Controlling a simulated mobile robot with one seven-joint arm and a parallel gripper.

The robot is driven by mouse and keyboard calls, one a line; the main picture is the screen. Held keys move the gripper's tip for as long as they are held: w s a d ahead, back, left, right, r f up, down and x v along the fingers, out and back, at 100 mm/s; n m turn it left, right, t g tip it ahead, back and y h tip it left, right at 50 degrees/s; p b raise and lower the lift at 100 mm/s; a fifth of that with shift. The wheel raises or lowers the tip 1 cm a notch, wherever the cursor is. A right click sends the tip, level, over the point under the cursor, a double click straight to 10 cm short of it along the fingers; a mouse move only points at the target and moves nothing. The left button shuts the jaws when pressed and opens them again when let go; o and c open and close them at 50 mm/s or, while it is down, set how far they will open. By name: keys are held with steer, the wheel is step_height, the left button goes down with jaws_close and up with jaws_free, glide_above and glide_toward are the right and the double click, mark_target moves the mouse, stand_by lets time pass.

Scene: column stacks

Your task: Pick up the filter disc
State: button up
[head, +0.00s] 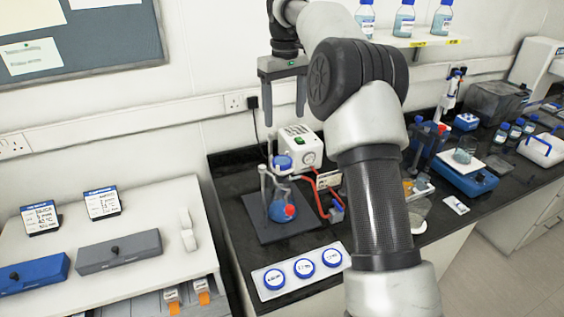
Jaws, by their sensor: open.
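Three round white discs with blue rims lie in a row on a white tray (319,276) at the front edge of the black bench. They are a left disc (274,279), a middle disc (304,268) and a right disc (332,257). Each has a small dark label too small to read, so I cannot tell which one is the filter disc. My gripper (284,121) points down, open and empty, in front of the wall. It is high above the bench, behind and well above the discs.
A flask with blue liquid (283,208) on a stand, with red tubing, stands behind the tray, near a white pump box (297,148). My arm hides part of the bench right of the tray. A white side cabinet (150,262) stands left. A bottle shelf (425,41) is upper right.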

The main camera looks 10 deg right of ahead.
glide_above(282, 160)
steer(key=f, duration=0.8)
steer(key=shift+s+d+f, duration=0.15)
steer(key=shift+d+f, duration=0.1)
steer(key=shift+f, duration=0.15)
steer(key=shift+a+f, duration=0.2)
steer(key=shift+f, duration=2.45)
steer(key=c, duration=1.1)
